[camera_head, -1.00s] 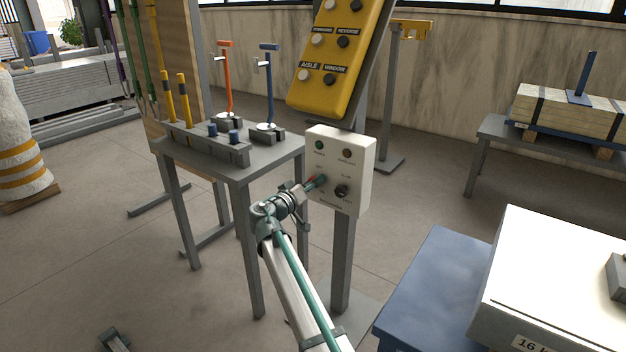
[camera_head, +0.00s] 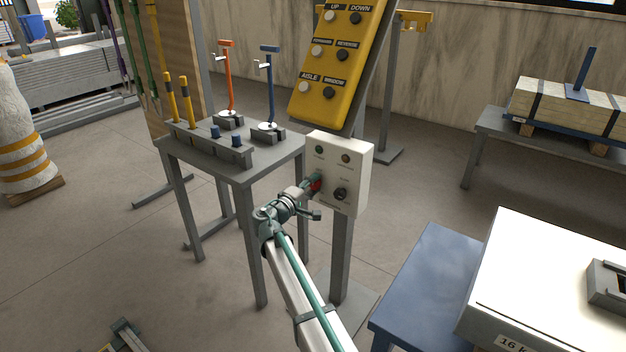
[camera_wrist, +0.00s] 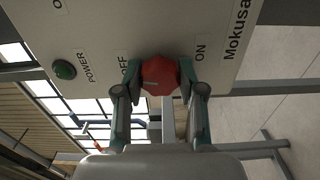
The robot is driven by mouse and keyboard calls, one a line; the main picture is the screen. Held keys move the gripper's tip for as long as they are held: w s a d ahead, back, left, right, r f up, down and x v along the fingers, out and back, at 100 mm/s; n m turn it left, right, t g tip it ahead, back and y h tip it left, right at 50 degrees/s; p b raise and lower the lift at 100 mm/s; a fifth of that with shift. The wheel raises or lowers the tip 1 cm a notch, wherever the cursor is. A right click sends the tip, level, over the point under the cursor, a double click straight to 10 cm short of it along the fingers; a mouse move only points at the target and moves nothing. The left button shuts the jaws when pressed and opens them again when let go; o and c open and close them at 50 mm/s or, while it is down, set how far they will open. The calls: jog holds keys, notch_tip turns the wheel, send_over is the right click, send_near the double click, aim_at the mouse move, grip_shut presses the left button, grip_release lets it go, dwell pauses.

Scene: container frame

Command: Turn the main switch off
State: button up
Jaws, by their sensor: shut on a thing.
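The main switch is a red knob (camera_wrist: 159,76) on a white control box (camera_head: 355,165). In the wrist view, the label OFF is left of the knob and ON is right of it. A small pale mark shows on the knob's face; I cannot tell surely which label it points to. My gripper (camera_wrist: 160,82) has one finger on each side of the knob and is shut on it. In the head view, my gripper (camera_head: 313,183) is at the lower left of the box front, and the knob (camera_head: 317,187) is partly hidden by the fingers.
A green POWER light (camera_wrist: 65,70) and a black selector (camera_head: 341,194) are on the same box. A yellow button panel (camera_head: 335,75) hangs just above. A grey tool table (camera_head: 235,165) stands to the left, a blue table (camera_head: 425,285) to the right.

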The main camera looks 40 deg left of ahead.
jog(key=shift+n+p, duration=0.75)
jog(key=shift+n, duration=0.35)
jog(key=o, duration=1.2)
jog(key=shift+c, duration=0.2)
jog(key=s, duration=1.2)
jog(key=shift+d, duration=0.4)
jog(key=shift+f, duration=0.1)
